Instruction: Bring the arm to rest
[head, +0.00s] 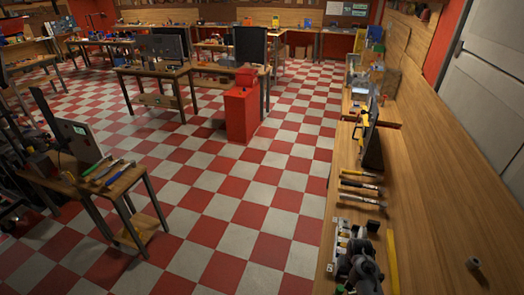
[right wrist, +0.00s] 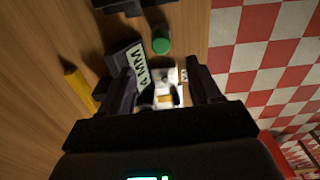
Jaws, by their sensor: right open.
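My right gripper (right wrist: 160,85) is open over the wooden bench on the right, its two dark fingers apart. A small white part with an orange patch (right wrist: 165,98) shows between and below the fingers in the right wrist view; nothing is visibly gripped. In the head view my right gripper (head: 357,262) is a dark grey shape low at the bench's left edge, beside small white and dark items. My left gripper is not in view.
The workbench (head: 430,225) holds a yellow strip (head: 392,262), a row of hammers (head: 361,186) and a dark upright panel (head: 372,145). In the right wrist view, a green round piece (right wrist: 161,46) and a dark lettered block (right wrist: 130,60) lie close. The checkered floor (head: 225,205) is open.

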